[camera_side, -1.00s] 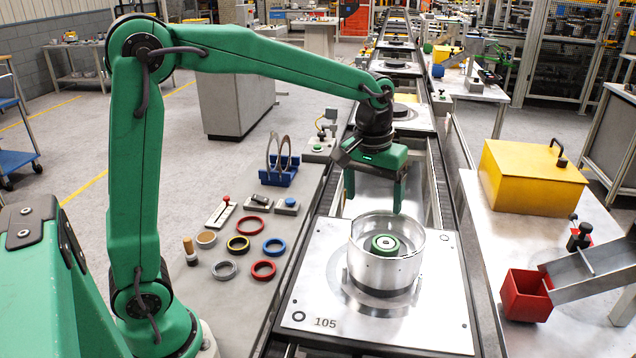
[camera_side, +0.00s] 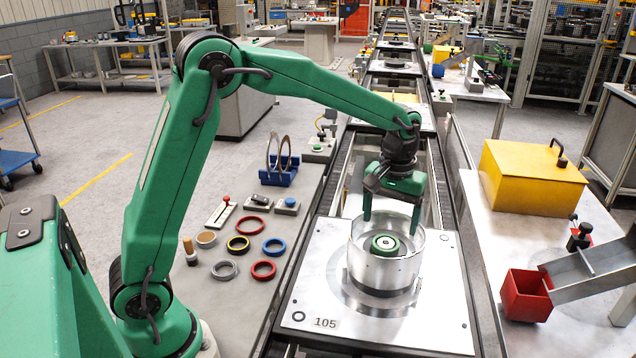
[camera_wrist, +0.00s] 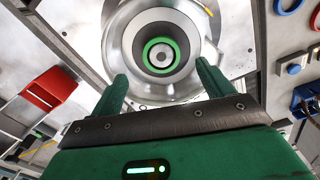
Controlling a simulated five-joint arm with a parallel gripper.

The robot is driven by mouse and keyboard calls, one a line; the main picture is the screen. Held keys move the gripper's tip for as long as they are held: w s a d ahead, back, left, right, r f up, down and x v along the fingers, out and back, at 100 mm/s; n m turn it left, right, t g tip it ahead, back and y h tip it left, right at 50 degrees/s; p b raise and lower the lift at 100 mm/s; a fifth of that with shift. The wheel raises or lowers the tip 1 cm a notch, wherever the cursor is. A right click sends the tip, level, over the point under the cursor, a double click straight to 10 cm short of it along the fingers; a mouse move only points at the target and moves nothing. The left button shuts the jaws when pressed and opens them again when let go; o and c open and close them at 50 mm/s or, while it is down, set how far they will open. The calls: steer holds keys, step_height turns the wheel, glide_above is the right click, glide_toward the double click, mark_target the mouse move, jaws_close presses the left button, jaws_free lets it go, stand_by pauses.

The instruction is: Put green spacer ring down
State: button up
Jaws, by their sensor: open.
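The green spacer ring (camera_side: 385,245) lies inside the open-topped silver drum (camera_side: 370,272), around a grey hub at its middle. The ring also shows in the wrist view (camera_wrist: 161,55), centred inside the drum (camera_wrist: 128,45). The drum stands on the silver pallet (camera_side: 320,290) marked 105. My gripper (camera_side: 391,226) is open and empty, its two green fingers spread at the height of the drum's rim, toward its far side. In the wrist view the open fingers (camera_wrist: 160,80) point toward the drum with nothing between them.
A red bin (camera_side: 527,295) and yellow box (camera_side: 530,178) stand at right.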

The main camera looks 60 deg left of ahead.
mark_target(386, 242)
steer(key=shift+a+f, duration=0.1)
steer(key=shift+f, duration=2.6)
steer(key=c, duration=1.1)
steer(key=shift+r, duration=0.15)
steer(key=shift+c, duration=0.2)
steer(key=shift+r, duration=0.5)
step_height(386, 242, up, 3)
steer(key=shift+s+r, duration=0.1)
steer(key=shift+r, duration=0.05)
steer(key=s+d+r, duration=0.6)
steer(key=d, duration=0.3)
steer(key=shift+s+d+r, duration=0.2)
steer(key=shift+s+r, duration=0.05)
steer(key=shift+s, duration=0.1)
steer(key=shift+a, duration=0.15)
